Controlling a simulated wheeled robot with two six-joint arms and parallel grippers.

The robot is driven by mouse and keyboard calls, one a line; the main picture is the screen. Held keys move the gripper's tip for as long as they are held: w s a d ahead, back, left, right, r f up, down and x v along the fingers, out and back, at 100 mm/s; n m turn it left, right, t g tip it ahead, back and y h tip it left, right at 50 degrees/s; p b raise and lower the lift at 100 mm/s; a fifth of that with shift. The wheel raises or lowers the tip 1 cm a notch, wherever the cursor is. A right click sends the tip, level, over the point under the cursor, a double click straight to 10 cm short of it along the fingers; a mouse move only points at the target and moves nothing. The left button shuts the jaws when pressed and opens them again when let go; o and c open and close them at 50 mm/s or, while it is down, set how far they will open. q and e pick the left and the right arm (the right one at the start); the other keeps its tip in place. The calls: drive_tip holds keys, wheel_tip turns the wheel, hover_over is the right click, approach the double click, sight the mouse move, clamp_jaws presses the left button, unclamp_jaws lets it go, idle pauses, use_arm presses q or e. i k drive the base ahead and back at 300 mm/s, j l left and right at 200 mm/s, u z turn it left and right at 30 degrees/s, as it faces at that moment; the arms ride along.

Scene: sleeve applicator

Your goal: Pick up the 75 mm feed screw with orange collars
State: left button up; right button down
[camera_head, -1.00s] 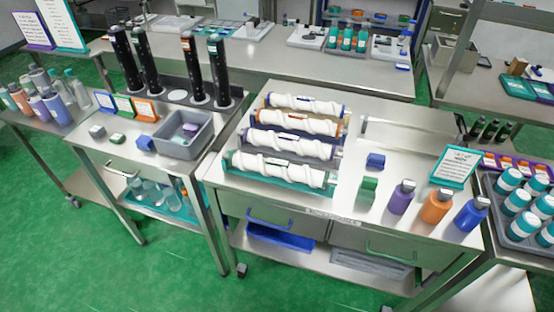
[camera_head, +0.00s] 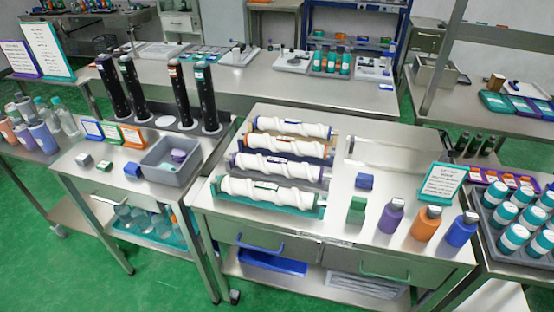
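Several white feed screws lie side by side in a rack on the middle steel table. The one with orange collars (camera_head: 288,147) is second from the back, lying level across the rack. Behind it is a screw with blue collars (camera_head: 290,128). In front of it are one with purple collars (camera_head: 277,168) and one with teal ends (camera_head: 266,191), nearest the front. Length markings are too small to read. Neither of my grippers is in view, and nothing touches the screws.
Right of the screws stand a blue block (camera_head: 364,181), a green block (camera_head: 356,211), purple (camera_head: 391,217), orange (camera_head: 426,225) and blue (camera_head: 461,230) bottles, and a teal sign (camera_head: 442,183). A grey bin (camera_head: 172,162) and tall black tubes (camera_head: 180,95) stand left.

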sight(279, 144)
drive_tip(key=i+l+z, duration=0.1)
drive_tip(key=l, duration=0.3)
drive_tip(key=i+l, duration=0.2)
drive_tip(key=l, duration=0.15)
drive_tip(key=i+l+z, duration=0.15)
drive_tip(key=l, duration=0.2)
